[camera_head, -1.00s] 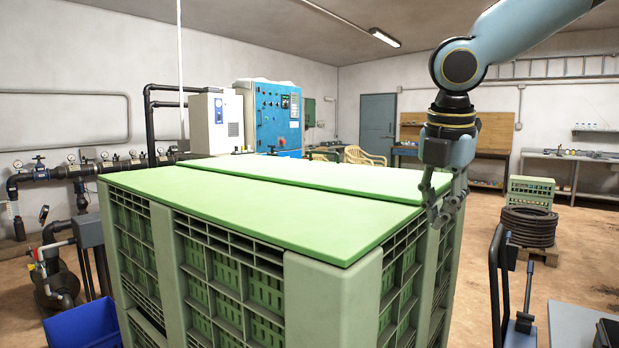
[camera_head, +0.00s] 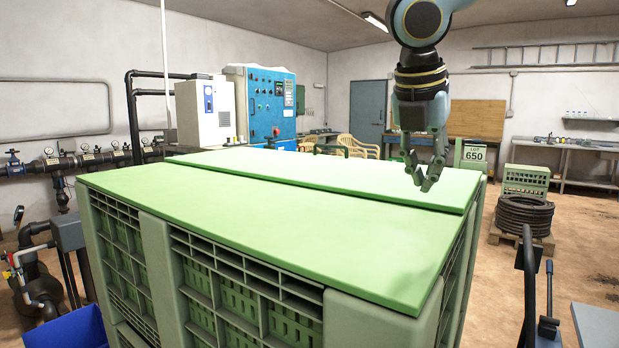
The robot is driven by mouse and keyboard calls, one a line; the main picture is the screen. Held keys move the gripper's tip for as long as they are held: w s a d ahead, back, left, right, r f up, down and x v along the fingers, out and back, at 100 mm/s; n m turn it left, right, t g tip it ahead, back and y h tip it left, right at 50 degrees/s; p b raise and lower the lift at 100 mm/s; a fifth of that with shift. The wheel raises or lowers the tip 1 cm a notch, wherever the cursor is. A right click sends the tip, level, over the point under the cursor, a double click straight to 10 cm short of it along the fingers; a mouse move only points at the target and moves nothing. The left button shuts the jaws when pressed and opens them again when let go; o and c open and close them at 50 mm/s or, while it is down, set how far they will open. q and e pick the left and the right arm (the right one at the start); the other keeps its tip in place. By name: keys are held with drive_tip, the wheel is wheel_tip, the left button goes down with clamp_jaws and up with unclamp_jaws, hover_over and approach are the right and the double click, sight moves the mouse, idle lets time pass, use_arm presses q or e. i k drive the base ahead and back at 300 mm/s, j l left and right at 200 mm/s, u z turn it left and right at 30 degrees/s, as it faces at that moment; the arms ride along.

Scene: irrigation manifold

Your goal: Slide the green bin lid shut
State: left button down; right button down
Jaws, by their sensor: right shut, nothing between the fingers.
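The large green bin (camera_head: 370,322) stands in front of me with slatted sides. Its green lid (camera_head: 260,226) covers the top as a near panel, with a second, slightly raised far panel (camera_head: 300,172) behind it. A step line runs across between the two panels. My right gripper (camera_head: 425,184) points down over the right part of the far panel, near the step. Its fingers are shut and empty. I cannot tell whether the fingertips touch the lid. My left gripper is not in view.
Black pipes with valves (camera_head: 60,165) run along the left wall. A blue bin (camera_head: 65,330) is at the lower left. A stack of black hose coils (camera_head: 523,214) sits on a pallet at right.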

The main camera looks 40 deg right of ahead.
sight(374, 179)
drive_tip(key=i, duration=0.95)
